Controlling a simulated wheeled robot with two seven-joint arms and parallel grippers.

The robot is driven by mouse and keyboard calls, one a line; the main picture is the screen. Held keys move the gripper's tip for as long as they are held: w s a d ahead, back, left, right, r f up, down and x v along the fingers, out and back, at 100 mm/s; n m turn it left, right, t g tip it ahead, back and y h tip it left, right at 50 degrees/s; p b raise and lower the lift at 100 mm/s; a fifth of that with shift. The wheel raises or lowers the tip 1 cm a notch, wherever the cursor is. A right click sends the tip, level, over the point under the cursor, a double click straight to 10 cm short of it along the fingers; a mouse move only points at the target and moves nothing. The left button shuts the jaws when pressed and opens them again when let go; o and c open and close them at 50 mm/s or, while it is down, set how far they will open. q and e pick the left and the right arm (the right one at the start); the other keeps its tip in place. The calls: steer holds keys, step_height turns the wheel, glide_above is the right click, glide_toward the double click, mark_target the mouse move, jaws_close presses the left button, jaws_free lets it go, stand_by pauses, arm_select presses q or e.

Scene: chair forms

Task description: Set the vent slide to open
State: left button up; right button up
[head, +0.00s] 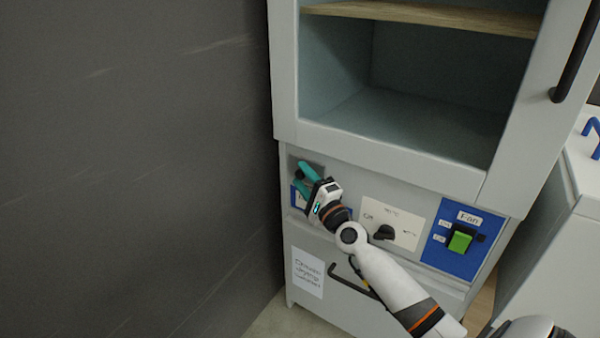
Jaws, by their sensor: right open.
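My right gripper (306,180) reaches in from the lower right to the left end of the cabinet's control panel. Its teal fingers are apart and it is open. A blue plate (294,198) with a pale label lies just below and behind the fingers, and this seems to be the vent slide's plate. The gripper body covers most of it. I cannot make out the slide's handle or its position, nor whether a finger touches it. My left gripper is not in view.
Right of the gripper are a black knob (384,232) on a cream plate and a green fan switch (460,241) on a blue plate. A drawer with a black handle (352,281) lies below. An empty cabinet compartment (410,110) is above. A dark wall (130,170) stands close on the left.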

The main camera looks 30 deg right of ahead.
steer(key=shift+x, duration=0.9)
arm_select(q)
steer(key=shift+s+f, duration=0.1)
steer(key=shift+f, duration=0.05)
